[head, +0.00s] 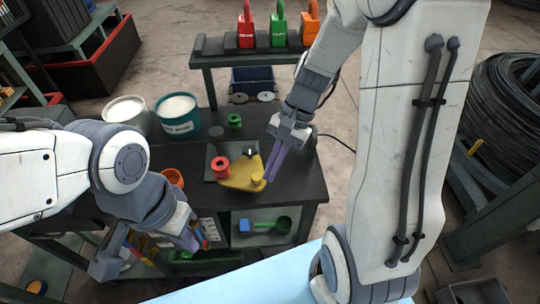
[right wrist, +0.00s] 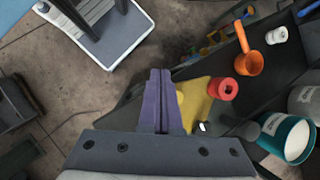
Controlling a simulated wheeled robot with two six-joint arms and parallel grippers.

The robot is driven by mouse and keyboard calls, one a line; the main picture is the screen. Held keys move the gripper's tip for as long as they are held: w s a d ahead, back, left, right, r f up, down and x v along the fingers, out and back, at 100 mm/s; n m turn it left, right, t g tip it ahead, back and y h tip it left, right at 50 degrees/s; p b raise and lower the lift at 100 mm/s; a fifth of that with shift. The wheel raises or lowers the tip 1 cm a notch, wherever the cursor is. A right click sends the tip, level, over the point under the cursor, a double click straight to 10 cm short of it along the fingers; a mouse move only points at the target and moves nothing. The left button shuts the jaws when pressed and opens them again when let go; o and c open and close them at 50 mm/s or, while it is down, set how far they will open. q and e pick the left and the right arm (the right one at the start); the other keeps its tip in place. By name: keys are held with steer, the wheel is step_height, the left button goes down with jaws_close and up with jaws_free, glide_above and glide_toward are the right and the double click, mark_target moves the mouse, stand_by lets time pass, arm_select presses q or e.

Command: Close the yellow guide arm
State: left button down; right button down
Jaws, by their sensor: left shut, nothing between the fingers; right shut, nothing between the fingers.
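The yellow guide arm (head: 240,175) is a flat yellow plate with a raised round knob, lying on the dark bench top. A red spool-like piece (head: 221,166) stands at its left end. My right gripper (head: 272,172) has its purple fingers shut and empty, just right of the yellow arm's knob end; I cannot tell whether they touch. In the right wrist view the shut fingers (right wrist: 160,80) partly cover the yellow guide arm (right wrist: 193,102), with the red piece (right wrist: 223,89) beyond it. My left gripper (head: 188,241) is shut, low at the bench's front left.
A green-and-white tub (head: 178,117) and a grey tub (head: 126,112) stand at the bench's back left. An orange cup (head: 173,177) and a green spool (head: 234,120) are nearby. A raised shelf with red, green and orange padlocks (head: 278,27) stands behind. A green scoop (head: 275,224) lies on the lower shelf.

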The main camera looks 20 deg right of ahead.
steer(key=w+d+f+m+t+y+p, duration=0.2)
steer(key=w+d+m+t+y, duration=0.15)
steer(key=d+m, duration=0.8)
steer(key=p+x, duration=0.3)
steer(key=x, duration=0.8)
steer(key=shift+w+a+n+p, duration=0.4)
steer(key=shift+w+a+n, duration=0.05)
steer(key=shift+a, duration=0.15)
steer(key=shift+r+t, duration=0.1)
steer(key=shift+t, duration=0.15)
